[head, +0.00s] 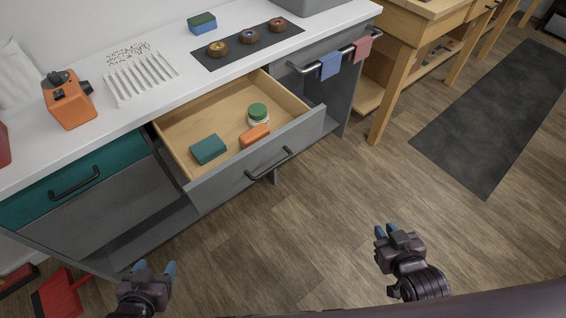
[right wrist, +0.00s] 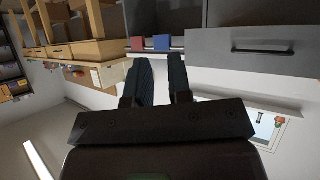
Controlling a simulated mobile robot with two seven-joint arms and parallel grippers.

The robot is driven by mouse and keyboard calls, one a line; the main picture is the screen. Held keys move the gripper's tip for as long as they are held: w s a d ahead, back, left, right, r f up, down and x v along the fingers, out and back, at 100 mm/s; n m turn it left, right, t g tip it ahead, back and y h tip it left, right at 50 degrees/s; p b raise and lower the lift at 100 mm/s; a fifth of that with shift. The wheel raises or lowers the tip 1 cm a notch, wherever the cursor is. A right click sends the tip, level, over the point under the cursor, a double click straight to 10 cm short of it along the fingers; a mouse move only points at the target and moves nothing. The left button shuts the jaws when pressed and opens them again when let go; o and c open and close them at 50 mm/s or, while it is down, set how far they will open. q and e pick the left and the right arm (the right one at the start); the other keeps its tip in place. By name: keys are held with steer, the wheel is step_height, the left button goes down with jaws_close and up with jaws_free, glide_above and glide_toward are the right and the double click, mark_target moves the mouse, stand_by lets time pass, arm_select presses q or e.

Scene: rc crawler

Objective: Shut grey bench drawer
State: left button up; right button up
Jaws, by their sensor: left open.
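The grey bench drawer (head: 258,165) is pulled well out of the bench in the head view. Its dark bar handle (head: 269,164) is on the grey front. Inside are a teal block (head: 208,149), an orange block (head: 254,136) and a jar with a green lid (head: 258,115). My left gripper (head: 154,270) is open and empty at the bottom, in front of the bench and apart from the drawer. My right gripper (head: 394,232) is over the floor, right of and apart from the drawer. Its fingers also show in the right wrist view (right wrist: 160,80), spaced apart with nothing between them.
A teal drawer (head: 75,178) at the left is shut. Blue (head: 330,65) and red (head: 362,49) cloths hang on a rail right of the open drawer. A red dustpan (head: 58,296) lies at lower left. The floor before the drawer is clear. A dark mat (head: 490,120) lies at right.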

steer(key=w+a+r+y, duration=0.1)
steer(key=w+a, duration=0.1)
steer(key=w+a+r+y, duration=0.1)
steer(key=w+a+y, duration=0.1)
steer(key=a, duration=0.1)
steer(key=w+a+r+y, duration=0.1)
steer(key=w+a, duration=0.1)
steer(key=shift+w+a+r+m+t, duration=0.2)
steer(key=shift+w+m+t, duration=0.15)
steer(key=shift+m+t, duration=0.05)
jaws_close()
steer(key=w+a+f+m+y, duration=0.1)
steer(key=w+a+m+y, duration=0.3)
steer(key=w+a+m, duration=0.7)
steer(key=a+m+b, duration=0.1)
steer(key=a, duration=0.2)
steer(key=shift+w+f, duration=0.3)
steer(key=shift+w, duration=0.1)
